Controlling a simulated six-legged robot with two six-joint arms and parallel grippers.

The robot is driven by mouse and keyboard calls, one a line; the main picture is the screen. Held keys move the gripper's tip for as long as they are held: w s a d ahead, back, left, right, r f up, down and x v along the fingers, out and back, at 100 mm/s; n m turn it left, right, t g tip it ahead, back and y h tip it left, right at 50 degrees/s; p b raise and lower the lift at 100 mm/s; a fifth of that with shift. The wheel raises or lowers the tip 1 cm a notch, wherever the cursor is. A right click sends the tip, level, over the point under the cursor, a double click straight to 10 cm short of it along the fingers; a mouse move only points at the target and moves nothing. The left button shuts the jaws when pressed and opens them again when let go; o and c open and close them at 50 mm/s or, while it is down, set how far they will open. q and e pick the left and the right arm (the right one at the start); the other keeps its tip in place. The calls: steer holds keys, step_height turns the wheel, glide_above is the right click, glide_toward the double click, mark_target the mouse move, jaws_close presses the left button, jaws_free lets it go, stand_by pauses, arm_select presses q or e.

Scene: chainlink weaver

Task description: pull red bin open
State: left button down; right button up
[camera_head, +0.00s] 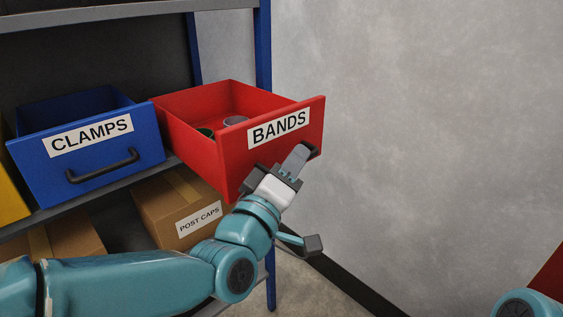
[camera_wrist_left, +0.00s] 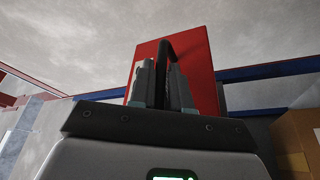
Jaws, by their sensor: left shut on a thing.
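The red bin (camera_head: 223,156), labelled BANDS, is on the shelf and sticks out well past the blue bin beside it. Its open top shows a few round items (camera_head: 235,121) inside. My left gripper (camera_head: 301,154) is at the lower right of the bin's front, shut on its dark handle, which is mostly hidden by the fingers. In the left wrist view the fingers (camera_wrist_left: 161,88) close around the black handle (camera_wrist_left: 166,50) in front of the red bin face (camera_wrist_left: 200,65). My right gripper is not in view.
A blue bin (camera_head: 100,166) labelled CLAMPS with a black handle stands to the left, a yellow bin (camera_head: 10,200) beyond it. A cardboard box (camera_head: 165,212) labelled POST CAPS sits on the shelf below.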

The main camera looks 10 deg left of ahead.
arm_select(q)
steer(key=shift+s+d+r, duration=0.1)
steer(key=shift+s+d, duration=0.05)
steer(key=shift+d, duration=0.1)
steer(key=c, duration=1.2)
jaws_free()
steer(key=shift+o, duration=0.2)
steer(key=b+v, duration=0.4)
steer(key=v, duration=1.2)
steer(key=shift+s+b, duration=0.2)
steer(key=shift+b, duration=0.15)
